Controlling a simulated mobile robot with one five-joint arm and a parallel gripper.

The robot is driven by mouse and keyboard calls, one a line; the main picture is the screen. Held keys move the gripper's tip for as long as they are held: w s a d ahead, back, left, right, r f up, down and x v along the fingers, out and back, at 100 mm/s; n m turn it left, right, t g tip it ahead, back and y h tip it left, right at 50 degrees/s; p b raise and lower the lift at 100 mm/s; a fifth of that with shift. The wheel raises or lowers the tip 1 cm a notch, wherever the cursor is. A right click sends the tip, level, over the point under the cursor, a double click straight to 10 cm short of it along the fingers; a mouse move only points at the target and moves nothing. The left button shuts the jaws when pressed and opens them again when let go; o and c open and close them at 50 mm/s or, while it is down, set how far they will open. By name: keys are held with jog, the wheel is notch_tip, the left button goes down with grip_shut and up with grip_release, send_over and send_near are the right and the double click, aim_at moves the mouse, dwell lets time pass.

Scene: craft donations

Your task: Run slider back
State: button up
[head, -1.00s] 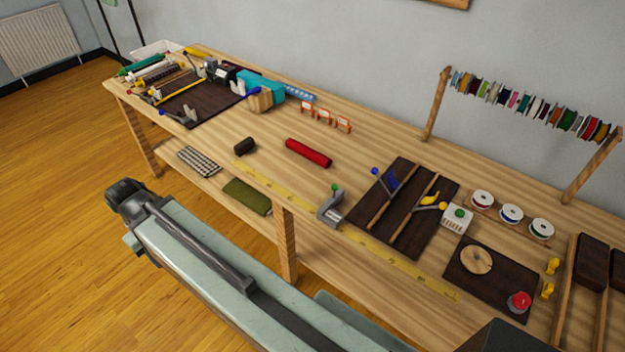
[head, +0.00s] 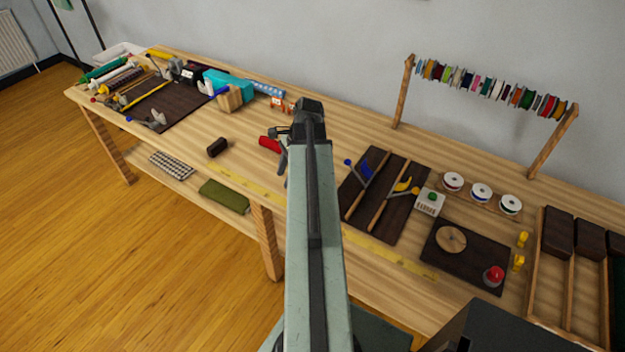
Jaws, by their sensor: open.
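A dark board (head: 398,222) right of my arm bears two wooden rails. A second dark board (head: 186,108) at the bench's far left bears a yellow rod (head: 141,96) and a grey part (head: 152,121). I cannot tell which part is the slider. My gripper (head: 281,142) is open, over the middle of the bench, left of the railed board and apart from it. My arm hides part of the bench.
A red roll (head: 269,145) lies partly hidden beside my gripper. A dark cylinder (head: 217,147) lies left of it. A spool rack (head: 490,85) stands at the back right. A round disc (head: 451,239) and red button (head: 493,275) sit on a board at front right.

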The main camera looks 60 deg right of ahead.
jog(key=s+d+r+m+t, duration=0.1)
jog(key=s+d+m, duration=0.4)
jog(key=s+d, duration=0.25)
jog(key=b+x, duration=0.4)
jog(key=s+b+x, duration=0.1)
jog(key=b+x, duration=0.1)
jog(key=x, duration=0.1)
jog(key=shift+w+a+f+b, duration=0.1)
jog(key=shift+a+f+b, duration=0.1)
jog(key=shift+b, duration=0.1)
jog(key=shift+w+a+f+b, duration=0.1)
jog(key=shift+w+f+b, duration=0.15)
jog(key=shift+b, duration=0.05)
jog(key=shift+r, duration=0.1)
grip_shut()
dwell(0.4)
